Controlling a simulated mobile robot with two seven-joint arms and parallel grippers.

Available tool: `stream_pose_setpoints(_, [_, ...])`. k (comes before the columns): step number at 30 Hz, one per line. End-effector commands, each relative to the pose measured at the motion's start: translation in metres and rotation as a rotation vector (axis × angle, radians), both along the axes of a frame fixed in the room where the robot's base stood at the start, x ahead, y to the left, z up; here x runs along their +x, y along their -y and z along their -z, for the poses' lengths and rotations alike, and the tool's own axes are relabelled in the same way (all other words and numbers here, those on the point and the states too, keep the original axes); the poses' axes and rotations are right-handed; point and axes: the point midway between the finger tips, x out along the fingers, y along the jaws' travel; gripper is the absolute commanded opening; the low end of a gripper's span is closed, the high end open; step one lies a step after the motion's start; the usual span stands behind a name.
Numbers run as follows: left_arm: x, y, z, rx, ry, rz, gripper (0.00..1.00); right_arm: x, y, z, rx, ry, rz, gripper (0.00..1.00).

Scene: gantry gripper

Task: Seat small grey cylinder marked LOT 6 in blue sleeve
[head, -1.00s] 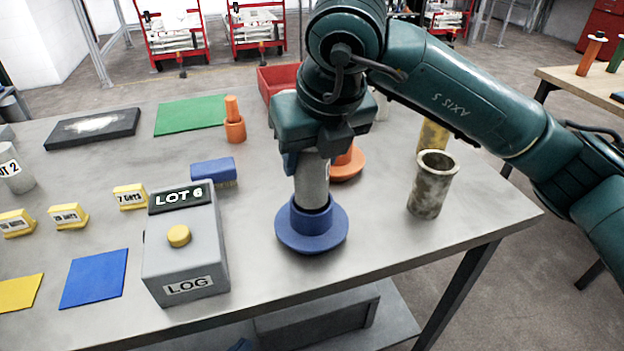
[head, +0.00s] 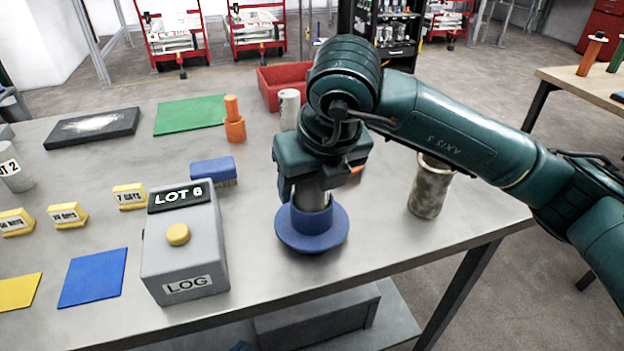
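A blue sleeve (head: 312,238) with a wide round flange stands on the grey table near its front edge. A small grey cylinder (head: 309,198) stands upright in the sleeve's mouth, with a short length showing above the rim. Its label is not readable. My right gripper (head: 308,190) points straight down over the sleeve and is shut on the cylinder, its fingers close above the rim. The gripper body hides the cylinder's top. My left gripper is not in view.
A grey LOG box (head: 188,250) with a yellow button and a LOT 6 display stands left of the sleeve. A mottled metal cup (head: 430,190) is to the right. Behind are an orange part (head: 234,122), another grey cylinder (head: 289,108) and a red bin (head: 275,80).

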Motion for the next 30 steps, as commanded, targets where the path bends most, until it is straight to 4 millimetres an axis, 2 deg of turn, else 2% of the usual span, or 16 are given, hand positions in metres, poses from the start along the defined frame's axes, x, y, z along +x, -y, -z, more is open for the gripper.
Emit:
stream_pose_setpoints(8, [0.0, 0.0, -0.001, 0.0, 0.001, -0.001, 0.0, 0.0, 0.0, -0.001, 0.0, 0.0, 0.0, 0.67])
stream_pose_setpoints(13, [0.002, 0.0, -0.003, 0.0, -0.003, 0.001, 0.0, -0.002, 0.001, -0.011, 0.001, 0.003, -0.001, 0.67])
stream_pose_setpoints(24, [0.006, 0.0, -0.002, 0.001, 0.002, 0.002, 0.0, -0.03, 0.013, -0.083, 0.001, 0.005, -0.001, 0.67])
stream_pose_setpoints(30, [0.005, 0.001, -0.001, 0.0, -0.002, 0.003, 0.0, -0.039, 0.017, -0.108, 0.0, 0.002, 0.0, 0.67])
